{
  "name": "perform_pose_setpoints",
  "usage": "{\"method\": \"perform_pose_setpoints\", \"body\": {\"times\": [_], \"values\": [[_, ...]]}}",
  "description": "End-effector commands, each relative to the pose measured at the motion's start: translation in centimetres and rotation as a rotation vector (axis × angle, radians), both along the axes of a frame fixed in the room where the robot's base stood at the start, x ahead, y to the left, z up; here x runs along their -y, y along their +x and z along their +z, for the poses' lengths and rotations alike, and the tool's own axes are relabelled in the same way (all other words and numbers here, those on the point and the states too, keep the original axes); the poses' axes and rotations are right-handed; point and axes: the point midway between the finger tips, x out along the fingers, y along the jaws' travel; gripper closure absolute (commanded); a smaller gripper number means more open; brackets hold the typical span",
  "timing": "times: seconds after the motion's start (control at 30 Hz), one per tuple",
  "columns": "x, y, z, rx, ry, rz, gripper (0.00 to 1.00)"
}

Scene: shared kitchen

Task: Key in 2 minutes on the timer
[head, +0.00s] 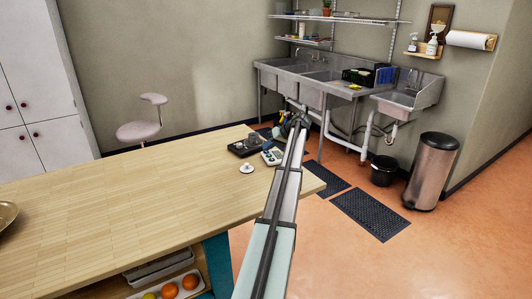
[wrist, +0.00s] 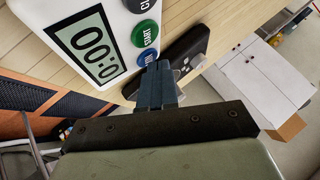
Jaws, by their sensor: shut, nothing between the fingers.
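The white timer (head: 273,157) is on the wooden table near its right end. In the wrist view the timer (wrist: 62,15) fills the upper left, its grey display (wrist: 88,47) showing zeros with a colon. Beside the display are a black button (wrist: 140,4), a green START button (wrist: 145,33) and a blue button (wrist: 146,57). My gripper (wrist: 157,70) is shut and empty, its fingertips at the blue button's edge; I cannot tell if they touch it. The blue button's label is partly hidden. In the head view my gripper (head: 298,121) is beyond the timer.
A dark device (head: 243,149) lies beside the timer, with a small white knobbed object (head: 246,168) in front. The left part of the wooden table (head: 110,210) is clear except for a bowl (head: 7,213) at its edge. Steel sinks (head: 315,75) stand behind.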

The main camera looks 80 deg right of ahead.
Motion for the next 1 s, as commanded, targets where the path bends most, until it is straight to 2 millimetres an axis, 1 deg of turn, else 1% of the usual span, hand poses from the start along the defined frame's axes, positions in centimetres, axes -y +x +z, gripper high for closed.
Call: {"method": "perform_pose_setpoints", "body": {"times": [0.27,0.63,1.0], "values": [[0.0,0.0,0.1,0.0,0.0,0.0,1.0],[0.0,0.0,1.6,0.0,-0.002,0.0,1.0],[0.0,0.0,1.7,0.0,0.0,0.0,1.0]]}}
